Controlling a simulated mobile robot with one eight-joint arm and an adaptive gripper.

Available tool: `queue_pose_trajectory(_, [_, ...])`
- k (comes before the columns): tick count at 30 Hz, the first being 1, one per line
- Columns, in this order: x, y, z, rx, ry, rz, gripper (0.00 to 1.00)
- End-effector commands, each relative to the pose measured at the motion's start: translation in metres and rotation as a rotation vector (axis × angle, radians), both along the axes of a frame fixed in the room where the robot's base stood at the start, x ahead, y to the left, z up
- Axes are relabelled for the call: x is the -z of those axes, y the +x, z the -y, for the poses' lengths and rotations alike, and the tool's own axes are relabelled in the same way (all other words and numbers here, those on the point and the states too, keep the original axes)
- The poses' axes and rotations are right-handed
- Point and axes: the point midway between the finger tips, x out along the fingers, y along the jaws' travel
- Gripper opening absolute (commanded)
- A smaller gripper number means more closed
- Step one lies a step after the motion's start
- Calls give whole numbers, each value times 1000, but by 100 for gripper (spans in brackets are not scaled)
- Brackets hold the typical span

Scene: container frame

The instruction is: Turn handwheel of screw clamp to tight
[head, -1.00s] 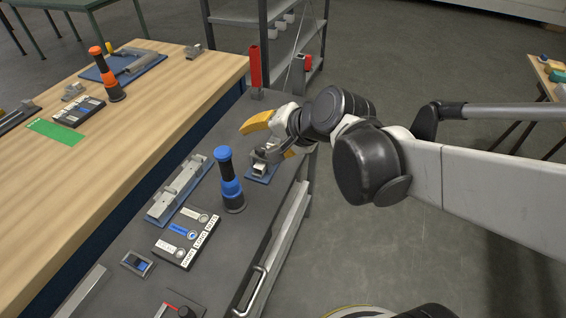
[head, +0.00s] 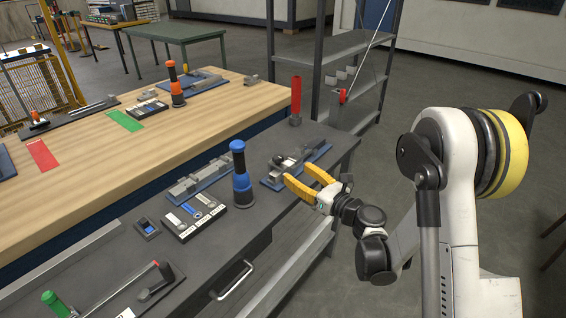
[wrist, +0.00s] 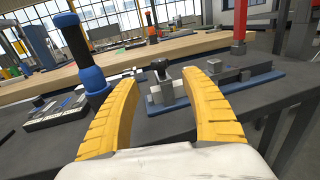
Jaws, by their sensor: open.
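A small grey metal clamp device (head: 275,180) on a blue base plate stands near the right edge of the dark grey bench. In the wrist view its blue base plate (wrist: 262,80) lies beyond my fingers. A dark knob (wrist: 160,68) on a grey block shows between the fingers; it looks like the handwheel, but its setting cannot be told. My gripper (head: 298,171) has yellow fingers spread apart and empty, just in front of the clamp at the bench edge. In the wrist view my gripper (wrist: 160,77) points toward the knob. I see no contact.
A blue-topped black post (head: 241,180) stands left of the clamp, and a red post (head: 296,100) stands behind it. A label board (head: 190,217) and a grey rail fixture (head: 200,177) lie further left. A metal shelf (head: 350,75) stands behind the bench. Floor is open at right.

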Motion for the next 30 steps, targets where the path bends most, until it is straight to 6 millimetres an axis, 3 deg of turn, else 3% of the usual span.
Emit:
queue_pose_trajectory(12, [2, 59, -52, -2, -4, 1, 54])
queue_pose_trajectory(26, [-1, 70, -61, 0, -5, 2, 54])
queue_pose_trajectory(30, [-1, 70, -61, 0, -5, 2, 13])
